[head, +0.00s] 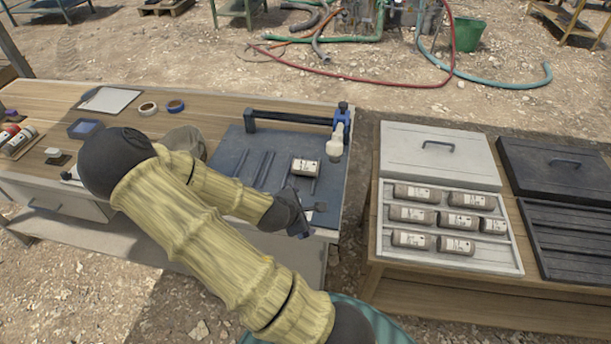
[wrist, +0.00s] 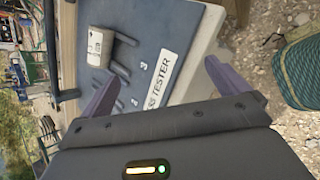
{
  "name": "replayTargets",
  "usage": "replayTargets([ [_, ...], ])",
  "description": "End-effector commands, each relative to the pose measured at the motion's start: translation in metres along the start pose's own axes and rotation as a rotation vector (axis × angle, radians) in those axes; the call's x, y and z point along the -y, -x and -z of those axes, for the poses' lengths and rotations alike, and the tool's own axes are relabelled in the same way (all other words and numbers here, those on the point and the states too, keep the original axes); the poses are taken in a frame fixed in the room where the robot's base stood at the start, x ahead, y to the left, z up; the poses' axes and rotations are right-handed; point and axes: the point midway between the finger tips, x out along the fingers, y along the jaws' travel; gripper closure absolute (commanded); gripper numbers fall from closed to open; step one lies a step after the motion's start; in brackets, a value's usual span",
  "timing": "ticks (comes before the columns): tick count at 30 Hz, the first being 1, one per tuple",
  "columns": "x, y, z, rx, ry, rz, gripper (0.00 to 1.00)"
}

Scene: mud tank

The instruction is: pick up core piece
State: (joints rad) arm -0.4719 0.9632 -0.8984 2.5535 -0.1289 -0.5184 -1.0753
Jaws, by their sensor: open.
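A short core piece (head: 306,167) with a white label lies on the blue-grey tester board (head: 228,152) on the left table. It also shows at the top left of the wrist view (wrist: 100,42), beyond my fingers. My gripper (head: 305,216) is near the front edge of the board, on the near side of the core piece and apart from it. In the wrist view my gripper (wrist: 168,86) is open, with nothing between its fingers. Several labelled core pieces (head: 411,214) lie in rows in the white tray (head: 508,256) on the right table.
A white-topped bottle (head: 335,142) and a black bar with a blue clamp (head: 342,122) stand at the back of the board. A grey lid (head: 440,153) lies behind the tray, and a black box (head: 565,235) is right of it. A gap separates the tables.

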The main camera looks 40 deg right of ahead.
Motion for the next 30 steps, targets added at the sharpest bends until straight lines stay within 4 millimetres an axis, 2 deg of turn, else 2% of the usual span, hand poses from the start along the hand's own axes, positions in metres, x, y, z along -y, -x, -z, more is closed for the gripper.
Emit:
replayTargets([
  [1, 0.0, -0.014, -0.002, 0.04, 0.106, -0.043, 0.0],
  [6, -0.026, -0.029, -0.011, 0.164, 0.47, -0.2, 0.0],
  [9, -0.045, -0.029, -0.01, 0.241, 0.682, -0.288, 0.0],
  [13, -0.064, -0.022, -0.004, 0.314, 0.883, -0.37, 0.0],
  [17, -0.073, -0.017, -0.001, 0.344, 0.964, -0.403, 0.0],
  [25, -0.074, -0.016, -0.002, 0.344, 0.966, -0.404, 0.0],
  [30, -0.078, -0.025, -0.004, 0.345, 0.965, -0.401, 0.0],
])
